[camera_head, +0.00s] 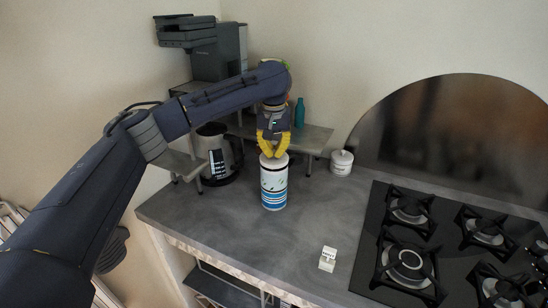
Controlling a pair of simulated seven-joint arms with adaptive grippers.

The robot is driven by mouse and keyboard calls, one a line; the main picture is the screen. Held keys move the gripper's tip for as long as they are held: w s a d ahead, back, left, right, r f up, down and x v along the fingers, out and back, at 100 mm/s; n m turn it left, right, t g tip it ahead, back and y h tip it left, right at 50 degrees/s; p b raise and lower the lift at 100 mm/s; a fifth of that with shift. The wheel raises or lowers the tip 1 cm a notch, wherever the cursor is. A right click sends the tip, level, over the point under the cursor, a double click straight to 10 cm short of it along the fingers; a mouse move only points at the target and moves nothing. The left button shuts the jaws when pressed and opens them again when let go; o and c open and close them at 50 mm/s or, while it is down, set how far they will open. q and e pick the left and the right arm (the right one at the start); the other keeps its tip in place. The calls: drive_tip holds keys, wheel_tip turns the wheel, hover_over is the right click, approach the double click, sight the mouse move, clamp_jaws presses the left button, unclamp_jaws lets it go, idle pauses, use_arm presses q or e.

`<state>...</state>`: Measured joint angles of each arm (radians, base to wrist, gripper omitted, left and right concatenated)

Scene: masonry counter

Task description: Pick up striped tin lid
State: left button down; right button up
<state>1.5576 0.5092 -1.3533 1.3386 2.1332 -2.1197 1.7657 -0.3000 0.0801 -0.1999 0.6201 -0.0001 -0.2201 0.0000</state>
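A tall white tin with blue stripes (273,188) stands upright on the grey counter. Its pale round lid (274,161) sits on top. My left gripper (272,155), with yellow fingers, points straight down at the lid. The fingertips are close together at the middle of the lid, at or just above it. The view is too small to tell whether they grip a knob there. My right gripper does not show.
A gas hob (405,262) fills the right side of the counter. A small white box (328,259) lies near the front. A white lidded pot (342,162) stands behind right. A kettle (217,155), a low shelf (312,137), a teal bottle (300,112) and a coffee machine (216,55) are behind.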

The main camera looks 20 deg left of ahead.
sight(274, 150)
use_arm(q)
wheel_tip(274, 150, up, 17)
drive_tip(key=f, duration=1.2)
drive_tip(key=shift+s+a+f, duration=0.2)
drive_tip(key=shift+s, duration=0.05)
drive_tip(key=shift+w+d+f, duration=0.15)
drive_tip(key=shift+w+d, duration=0.1)
drive_tip(key=shift+f, duration=3.05)
drive_tip(key=shift+f, duration=0.2)
drive_tip(key=c, duration=2.1)
unclamp_jaws()
drive_tip(key=shift+c, duration=0.2)
drive_tip(key=o, duration=1.2)
drive_tip(key=shift+r, duration=3.45)
